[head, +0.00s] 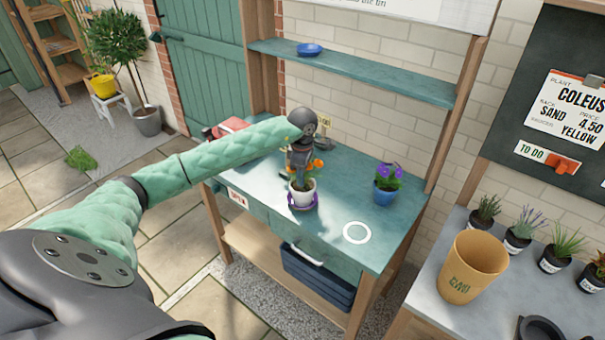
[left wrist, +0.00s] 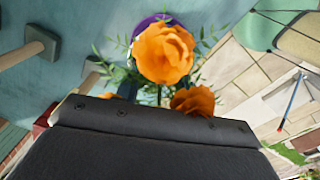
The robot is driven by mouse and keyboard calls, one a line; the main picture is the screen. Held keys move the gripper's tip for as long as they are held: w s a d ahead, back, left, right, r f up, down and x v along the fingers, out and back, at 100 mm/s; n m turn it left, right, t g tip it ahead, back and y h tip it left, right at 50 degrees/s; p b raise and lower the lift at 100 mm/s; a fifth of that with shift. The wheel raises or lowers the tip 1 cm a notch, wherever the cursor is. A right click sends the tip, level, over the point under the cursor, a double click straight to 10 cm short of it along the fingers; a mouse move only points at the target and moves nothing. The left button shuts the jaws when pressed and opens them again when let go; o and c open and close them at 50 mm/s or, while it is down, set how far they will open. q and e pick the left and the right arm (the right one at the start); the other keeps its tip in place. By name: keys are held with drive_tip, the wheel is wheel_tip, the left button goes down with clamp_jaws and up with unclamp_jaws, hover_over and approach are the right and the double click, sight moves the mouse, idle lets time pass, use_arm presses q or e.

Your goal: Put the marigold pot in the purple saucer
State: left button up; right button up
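The marigold pot (head: 303,191) is white, with orange flowers (head: 318,164). It is upright at the front of the green bench, in or just above the purple saucer (head: 303,206); I cannot tell whether its base touches. My left gripper (head: 300,172) points down from above at the plant, close behind the flowers. In the left wrist view the orange blooms (left wrist: 164,53) fill the middle, and a purple edge of the saucer (left wrist: 160,18) shows behind them. My right gripper is out of view.
A blue pot with purple flowers (head: 384,191) stands to the right on the bench (head: 340,255). A blue saucer (head: 309,49) sits on the shelf above. A red object (head: 228,127) lies at the back left.

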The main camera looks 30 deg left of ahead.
use_arm(q)
drive_tip(key=shift+r, duration=0.15)
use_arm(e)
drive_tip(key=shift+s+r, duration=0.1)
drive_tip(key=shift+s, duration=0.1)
